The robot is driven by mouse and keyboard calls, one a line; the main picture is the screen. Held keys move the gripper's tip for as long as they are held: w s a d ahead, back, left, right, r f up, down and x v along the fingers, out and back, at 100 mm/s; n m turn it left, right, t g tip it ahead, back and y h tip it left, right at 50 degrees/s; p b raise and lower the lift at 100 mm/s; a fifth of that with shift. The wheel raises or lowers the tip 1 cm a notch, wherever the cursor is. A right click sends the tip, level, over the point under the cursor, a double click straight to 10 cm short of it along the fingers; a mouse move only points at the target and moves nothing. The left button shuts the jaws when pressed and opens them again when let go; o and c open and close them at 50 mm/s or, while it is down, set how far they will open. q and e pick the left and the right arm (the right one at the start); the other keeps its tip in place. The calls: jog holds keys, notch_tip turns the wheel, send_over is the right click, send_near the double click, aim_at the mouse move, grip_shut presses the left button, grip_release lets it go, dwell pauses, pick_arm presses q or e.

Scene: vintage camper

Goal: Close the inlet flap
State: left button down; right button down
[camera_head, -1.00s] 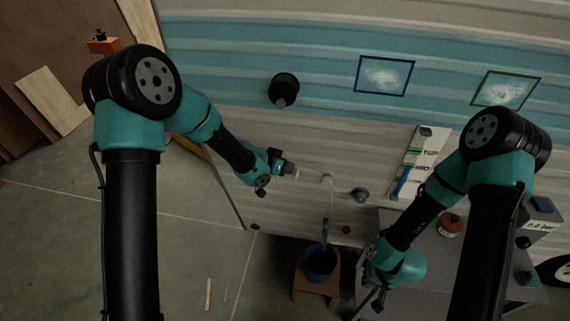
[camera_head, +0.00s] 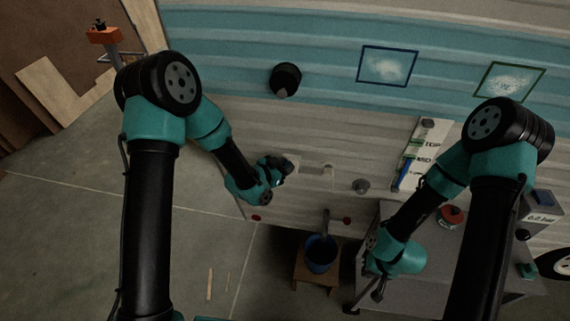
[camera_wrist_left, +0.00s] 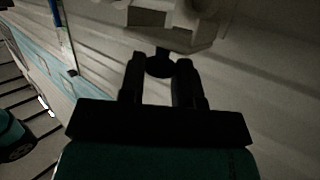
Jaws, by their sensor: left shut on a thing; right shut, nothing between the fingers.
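My left gripper (camera_head: 284,168) is at the pale lower wall of the camper, against a small pale inlet fitting (camera_head: 292,161). In the left wrist view the gripper (camera_wrist_left: 160,68) is shut on a dark round knob (camera_wrist_left: 160,61) just below the pale fitting (camera_wrist_left: 165,20). The gripper and the dim light hide much of the fitting, so I cannot tell the flap's angle. My right gripper (camera_head: 380,290) is shut and empty, low in front of the grey bench, away from the inlet.
Below, a blue bucket (camera_head: 320,254) stands on a wooden stool (camera_head: 301,272). A grey bench (camera_head: 440,258) is at right. Floor at left is mostly clear.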

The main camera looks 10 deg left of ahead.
dwell(0.4)
pick_arm(q)
jog(key=c, duration=0.8)
grip_release()
